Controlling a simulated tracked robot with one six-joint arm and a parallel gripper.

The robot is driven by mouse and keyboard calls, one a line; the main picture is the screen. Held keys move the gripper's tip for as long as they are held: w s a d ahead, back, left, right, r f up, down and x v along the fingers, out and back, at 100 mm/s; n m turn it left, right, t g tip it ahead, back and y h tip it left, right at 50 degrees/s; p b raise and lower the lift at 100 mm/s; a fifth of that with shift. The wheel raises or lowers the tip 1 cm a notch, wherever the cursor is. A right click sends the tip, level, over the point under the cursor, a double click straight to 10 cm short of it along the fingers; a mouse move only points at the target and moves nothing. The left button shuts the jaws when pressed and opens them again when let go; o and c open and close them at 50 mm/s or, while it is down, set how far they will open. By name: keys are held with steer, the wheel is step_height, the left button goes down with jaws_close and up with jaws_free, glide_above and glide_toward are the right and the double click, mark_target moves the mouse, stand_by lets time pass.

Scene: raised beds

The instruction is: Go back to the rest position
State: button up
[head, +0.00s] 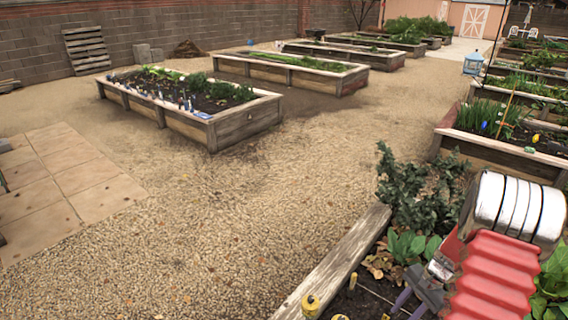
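My arm reaches in from the lower right, with a red ribbed section and a white banded joint. My gripper (410,306) is at its lower left end, over the soil of the near raised bed (335,262). Its two purple-grey fingers look spread apart, and I see nothing between them. The finger ends are small and close to the bottom edge of the view. Leafy plants (422,190) stand just behind the gripper, and part of the bed is hidden by my arm.
Yellow-topped objects (311,303) stand at the near bed's edge. Another planted bed (490,152) is at right, with a blue lantern (473,64) beyond. A long bed (190,122) stands at left. Open gravel (230,210) lies between, beside paving slabs (70,185).

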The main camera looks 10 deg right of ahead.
steer(key=s+a+r+n+t+h, duration=0.1)
steer(key=s+a+r+n, duration=0.2)
steer(key=a+r, duration=0.7)
steer(key=s+a+r+n+t+h, duration=0.1)
steer(key=s+a+r+n+t, duration=0.1)
steer(key=s+a+r+n, duration=0.2)
steer(key=s+a+r+n+t+h, duration=0.1)
steer(key=a+r+n, duration=0.7)
steer(key=a+r, duration=0.8)
step_height(320, 180, up, 4)
steer(key=s+t, duration=0.1)
steer(key=s, duration=0.1)
steer(key=shift+s+a+h, duration=0.3)
steer(key=shift+s+a, duration=0.1)
steer(key=shift+r, duration=0.1)
